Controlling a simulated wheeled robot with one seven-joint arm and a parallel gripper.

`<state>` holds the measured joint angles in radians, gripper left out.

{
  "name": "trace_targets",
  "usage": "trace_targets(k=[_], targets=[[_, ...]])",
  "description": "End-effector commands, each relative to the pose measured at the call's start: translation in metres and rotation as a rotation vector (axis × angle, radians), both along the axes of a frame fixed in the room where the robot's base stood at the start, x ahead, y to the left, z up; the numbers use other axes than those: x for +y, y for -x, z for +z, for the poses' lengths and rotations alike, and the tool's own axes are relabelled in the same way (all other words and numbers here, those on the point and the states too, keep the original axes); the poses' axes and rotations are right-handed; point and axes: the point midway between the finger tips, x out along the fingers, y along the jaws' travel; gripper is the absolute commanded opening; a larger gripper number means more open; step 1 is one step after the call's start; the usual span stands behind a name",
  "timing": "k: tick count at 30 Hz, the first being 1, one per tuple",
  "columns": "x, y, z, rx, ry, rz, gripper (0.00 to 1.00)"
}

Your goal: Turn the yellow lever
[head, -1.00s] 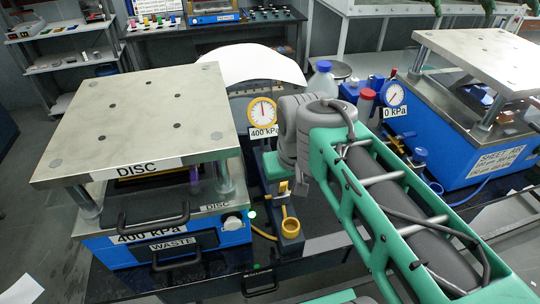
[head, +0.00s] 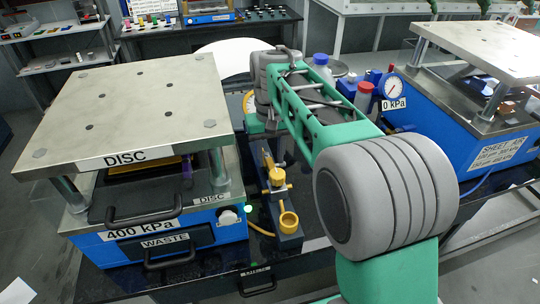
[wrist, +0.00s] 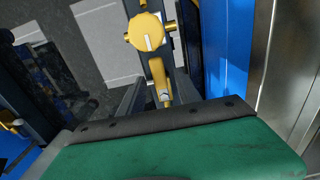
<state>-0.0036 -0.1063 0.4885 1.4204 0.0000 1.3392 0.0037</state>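The yellow lever (head: 268,160) stands on a small yellow valve on a dark block, just right of the DISC press in the head view. In the wrist view the yellow lever (wrist: 159,78) points down from near a round yellow knob (wrist: 145,31) with a white mark. My gripper (wrist: 158,98) shows two dark fingers, apart, one on each side of the lever's end. I see gaps between fingers and lever; contact is not clear. In the head view my fingers are mostly hidden behind my arm.
The DISC press (head: 130,110), with its 400 kPa label, stands close on the left. A yellow ring-shaped part (head: 288,222) is in front of the lever. A 0 kPa gauge (head: 393,87), bottles and a second blue press (head: 440,120) are at right.

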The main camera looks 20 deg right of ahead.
Motion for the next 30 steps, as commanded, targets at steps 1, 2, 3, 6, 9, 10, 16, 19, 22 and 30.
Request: trace_targets(k=[1,2,3,6,9,10,16,19,22,30], targets=[[0.0000,0.0003,-0.0018,0.001,0.000,0.000,0.40],[0.0000,0.0003,-0.0024,0.001,0.000,0.000,0.40],[0.0000,0.0003,-0.0027,0.000,0.000,0.000,0.40],[0.0000,0.0002,-0.0026,0.000,0.000,0.000,0.40],[0.0000,0.0002,-0.0025,0.000,0.000,0.000,0.35],[0.0000,0.0002,-0.0025,0.000,0.000,0.000,0.33],[0.0000,0.0002,-0.0023,0.000,0.000,0.000,0.16],[0.0000,0.0002,-0.0023,0.000,0.000,0.000,0.08],[0.0000,0.0002,-0.0023,0.000,0.000,0.000,0.00],[0.0000,0.0001,-0.0022,0.000,0.000,0.000,0.00]])
